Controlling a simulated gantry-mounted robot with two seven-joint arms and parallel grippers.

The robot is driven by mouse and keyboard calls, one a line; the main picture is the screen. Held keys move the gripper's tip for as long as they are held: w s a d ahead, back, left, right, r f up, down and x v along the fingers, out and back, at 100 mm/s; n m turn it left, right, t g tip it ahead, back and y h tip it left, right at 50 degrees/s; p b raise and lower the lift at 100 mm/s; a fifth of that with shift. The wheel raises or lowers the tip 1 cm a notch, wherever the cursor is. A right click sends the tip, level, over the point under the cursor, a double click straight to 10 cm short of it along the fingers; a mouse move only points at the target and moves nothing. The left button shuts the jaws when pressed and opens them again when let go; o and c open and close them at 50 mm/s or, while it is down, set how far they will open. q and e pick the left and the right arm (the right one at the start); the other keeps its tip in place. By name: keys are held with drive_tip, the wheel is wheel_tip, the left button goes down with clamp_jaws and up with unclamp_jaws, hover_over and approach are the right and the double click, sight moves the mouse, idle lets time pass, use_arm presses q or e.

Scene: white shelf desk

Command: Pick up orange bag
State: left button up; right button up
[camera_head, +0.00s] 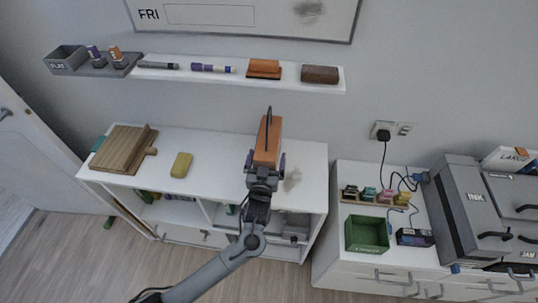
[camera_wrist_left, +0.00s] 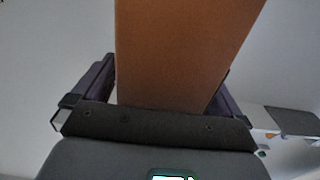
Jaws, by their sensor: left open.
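The orange bag (camera_head: 267,135), a tall brown-orange block shape with a dark handle on top, stands at the rear of the white shelf desk. In the left wrist view the bag (camera_wrist_left: 180,50) fills the space between the jaws. My left gripper (camera_head: 266,159) is open, with one finger on each side of the bag's lower part. Its purple-dark fingers also show in the left wrist view (camera_wrist_left: 163,88). Whether they touch the bag I cannot tell. The bag's base is hidden behind the gripper. My right gripper is not in view.
The white desk top (camera_head: 225,150) also bears a wooden board (camera_head: 122,150) and a yellow block (camera_head: 181,165). A wall shelf (camera_head: 215,78) with several small items hangs behind. A second cabinet with a green bin (camera_head: 367,234) stands at the right.

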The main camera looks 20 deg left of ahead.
use_arm(q)
drive_tip(key=shift+w+a+f, duration=0.1)
drive_tip(key=shift+w, duration=0.3)
drive_tip(key=c, duration=1.6)
drive_tip(key=shift+c, duration=1.2)
